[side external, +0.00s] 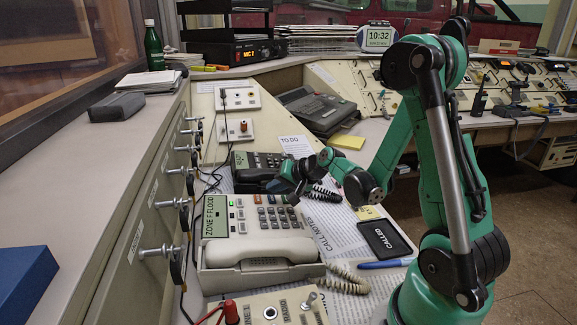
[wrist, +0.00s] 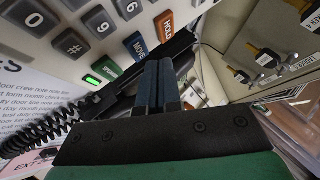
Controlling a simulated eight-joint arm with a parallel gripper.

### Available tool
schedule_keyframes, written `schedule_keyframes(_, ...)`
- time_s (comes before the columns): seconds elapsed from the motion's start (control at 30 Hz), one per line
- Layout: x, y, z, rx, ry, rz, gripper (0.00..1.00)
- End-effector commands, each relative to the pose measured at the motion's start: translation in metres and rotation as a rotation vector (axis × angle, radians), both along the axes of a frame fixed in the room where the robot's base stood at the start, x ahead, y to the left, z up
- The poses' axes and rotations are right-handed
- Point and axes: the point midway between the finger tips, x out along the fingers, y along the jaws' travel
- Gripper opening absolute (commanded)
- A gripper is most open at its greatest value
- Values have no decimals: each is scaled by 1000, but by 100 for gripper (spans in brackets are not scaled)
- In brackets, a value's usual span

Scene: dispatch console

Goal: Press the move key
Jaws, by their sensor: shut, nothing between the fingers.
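The move key is a blue key (wrist: 137,46) with partly readable white lettering, on the light desk phone's keypad in the wrist view. An orange key (wrist: 165,23) and a green key (wrist: 106,67) sit on either side of it. In the side external view the phone (side external: 250,243) has a green "ZONE F FLOOD" label, and the single key is too small to read. My gripper (wrist: 165,66) is shut and empty, its fingertips just beside the blue key in the picture. In the side view my gripper (side external: 294,193) is at the phone's upper right edge. I cannot tell whether it touches.
A dark phone (side external: 258,165) stands just behind the light one. A coiled cord (wrist: 45,132) lies beside the phone. Levers (side external: 160,251) stick out of the left panel.

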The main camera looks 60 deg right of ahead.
Motion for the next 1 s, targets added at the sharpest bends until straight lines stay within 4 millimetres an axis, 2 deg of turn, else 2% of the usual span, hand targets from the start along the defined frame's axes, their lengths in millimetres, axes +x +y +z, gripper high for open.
schedule_keyframes(1.0,1,1,-9,0,0,0,0)
